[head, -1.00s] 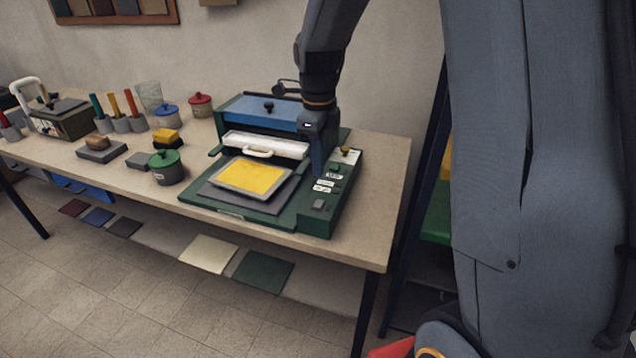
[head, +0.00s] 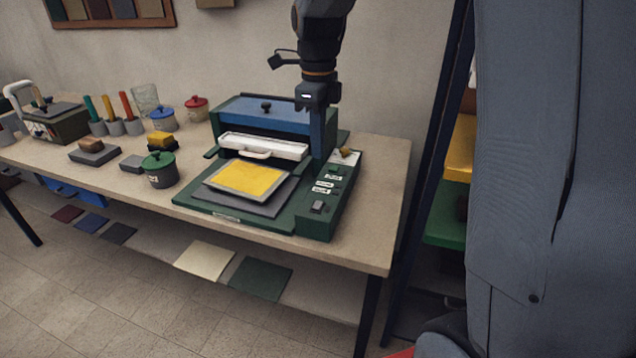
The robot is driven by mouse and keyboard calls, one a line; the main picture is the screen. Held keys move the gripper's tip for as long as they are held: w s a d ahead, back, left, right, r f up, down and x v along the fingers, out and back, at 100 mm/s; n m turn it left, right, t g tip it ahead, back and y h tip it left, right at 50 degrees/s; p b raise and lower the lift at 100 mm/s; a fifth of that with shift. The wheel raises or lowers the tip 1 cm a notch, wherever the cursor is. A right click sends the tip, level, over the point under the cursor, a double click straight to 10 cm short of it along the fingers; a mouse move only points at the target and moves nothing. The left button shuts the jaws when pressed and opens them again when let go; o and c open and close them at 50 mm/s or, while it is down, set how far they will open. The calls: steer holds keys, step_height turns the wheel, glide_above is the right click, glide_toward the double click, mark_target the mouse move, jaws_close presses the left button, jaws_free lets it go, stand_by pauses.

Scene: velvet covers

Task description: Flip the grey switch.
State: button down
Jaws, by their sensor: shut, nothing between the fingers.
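The grey switch (head: 318,207) is a small block on the front end of the green control panel (head: 314,226), at the right of the green machine on the table. My gripper (head: 321,156) points down over the back part of the machine, beside the panel's far end. Its blue fingers are shut with nothing between them. It is behind the switch and apart from it. The switch is in plain view; its exact tilt is too small to tell.
The machine has a blue top (head: 265,113), a white handled bar (head: 262,147) and a yellow sheet (head: 248,179). A brass knob (head: 345,153) stands at the panel's far end. A green pot (head: 160,168) is left. The table's right end is clear.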

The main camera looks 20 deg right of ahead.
mark_target(320, 201)
steer(key=shift+w+d+f+b, duration=0.1)
steer(key=shift+w+d+b, duration=0.2)
steer(key=shift+b, duration=0.7)
step_height(320, 201, down, 14)
steer(key=p, duration=0.4)
steer(key=shift+w, duration=0.1)
